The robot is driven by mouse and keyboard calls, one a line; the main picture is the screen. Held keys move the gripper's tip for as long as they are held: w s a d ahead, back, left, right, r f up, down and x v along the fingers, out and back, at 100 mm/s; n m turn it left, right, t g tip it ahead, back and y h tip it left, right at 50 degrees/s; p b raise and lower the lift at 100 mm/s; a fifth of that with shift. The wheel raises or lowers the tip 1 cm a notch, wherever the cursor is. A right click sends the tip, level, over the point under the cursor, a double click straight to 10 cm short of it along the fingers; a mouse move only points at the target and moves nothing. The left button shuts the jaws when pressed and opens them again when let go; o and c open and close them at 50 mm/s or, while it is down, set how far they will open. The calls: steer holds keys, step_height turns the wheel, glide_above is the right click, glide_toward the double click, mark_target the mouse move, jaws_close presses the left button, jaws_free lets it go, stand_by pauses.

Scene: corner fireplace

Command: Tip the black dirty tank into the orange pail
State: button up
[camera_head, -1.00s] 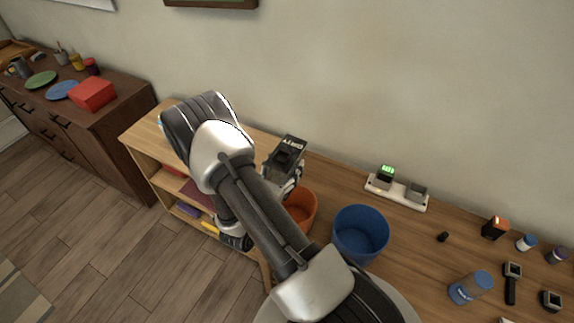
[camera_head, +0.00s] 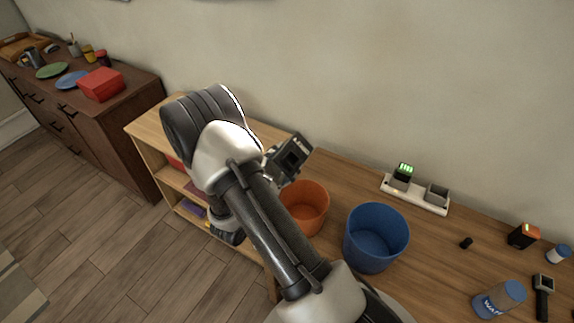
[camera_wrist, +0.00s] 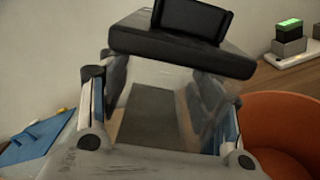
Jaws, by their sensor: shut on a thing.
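The black dirty tank (camera_head: 291,156) is held above the wooden top, tilted, up and left of the orange pail (camera_head: 318,213). In the wrist view the tank shows a black lid-like part (camera_wrist: 185,42) and a clear body (camera_wrist: 150,100) between my fingers. My gripper (camera_wrist: 165,115) is shut on it; in the head view my arm hides most of the gripper. The orange pail stands upright and open, and its rim also shows at the right of the wrist view (camera_wrist: 285,105). No liquid is seen falling from the tank.
A blue bucket (camera_head: 376,265) stands right of the pail. Behind it is a white charger (camera_head: 415,195) with a green-lit battery (camera_head: 403,171). The wall rises close behind.

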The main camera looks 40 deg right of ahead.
steer(key=shift+w+a+f+m+b, duration=0.15)
steer(key=shift+w+f+m+b, duration=0.2)
steer(key=shift+f+m+b, duration=0.45)
steer(key=shift+w+a+f+m+b, duration=0.15)
steer(key=shift+w+f+m+b, duration=0.25)
steer(key=shift+m+b, duration=0.8)
steer(key=shift+r+n, duration=0.2)
steer(key=shift+n, duration=0.2)
steer(key=shift+s, duration=0.1)
steer(key=shift+f+b, duration=0.15)
steer(key=shift+b, duration=0.35)
steer(key=shift+w+a+f+m+b, duration=0.1)
steer(key=shift+w+m+b, duration=0.15)
steer(key=shift+m+b, duration=0.4)
steer(key=shift+m, duration=0.25)
steer(key=shift+w+m, duration=0.15)
steer(key=shift+m, duration=0.15)
steer(key=shift+w+a+f+m, duration=0.1)
steer(key=shift+f+m, duration=0.05)
steer(key=shift+m, duration=0.25)
